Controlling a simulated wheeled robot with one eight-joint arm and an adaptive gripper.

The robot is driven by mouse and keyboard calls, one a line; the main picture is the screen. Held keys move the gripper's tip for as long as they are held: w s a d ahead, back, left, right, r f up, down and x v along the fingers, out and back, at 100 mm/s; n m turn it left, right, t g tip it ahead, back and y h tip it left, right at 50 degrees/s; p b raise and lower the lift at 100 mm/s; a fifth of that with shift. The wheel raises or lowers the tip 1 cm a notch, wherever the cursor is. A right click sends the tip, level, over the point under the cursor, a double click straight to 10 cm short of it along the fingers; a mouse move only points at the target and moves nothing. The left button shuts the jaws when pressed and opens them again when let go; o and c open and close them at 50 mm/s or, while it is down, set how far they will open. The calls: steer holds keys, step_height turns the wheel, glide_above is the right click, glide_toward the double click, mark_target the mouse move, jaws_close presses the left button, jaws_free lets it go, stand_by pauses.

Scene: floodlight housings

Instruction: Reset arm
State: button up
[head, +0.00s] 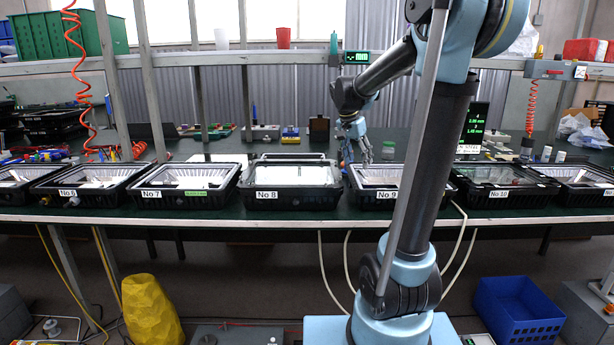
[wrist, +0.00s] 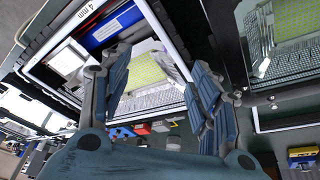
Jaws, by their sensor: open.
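My gripper (head: 363,152) hangs over the back edge of the black floodlight housing No 9 (head: 376,194) on the bench, fingers pointing down. In the wrist view my gripper (wrist: 155,75) has its two blue-grey fingers spread apart with nothing held between them. Behind the fingers, the wrist view shows a black-framed housing (wrist: 180,45) with a yellow-green panel and reflective inner walls. My arm partly covers the right side of No 9 in the head view.
Housings No 8 (head: 292,197), No 7 (head: 170,194) and No 10 (head: 500,194) stand in a row along the bench front (head: 230,217). Metal posts (head: 193,75) and a rail cross behind. A coiled red hose (head: 81,75) hangs at left. A blue crate (head: 518,315) is on the floor.

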steer(key=s+f+n+y, duration=0.1)
steer(key=s+f+n, duration=0.2)
steer(key=s, duration=0.7)
steer(key=s+d+f+n+y, duration=0.1)
steer(key=s+f+n, duration=0.2)
steer(key=s+f, duration=0.5)
steer(key=s+f+n+y, duration=0.1)
steer(key=s+f+n, duration=0.2)
steer(key=s, duration=1)
step_height(320, 180, down, 3)
steer(key=shift+s+d+f, duration=0.1)
steer(key=shift+s+d, duration=0.1)
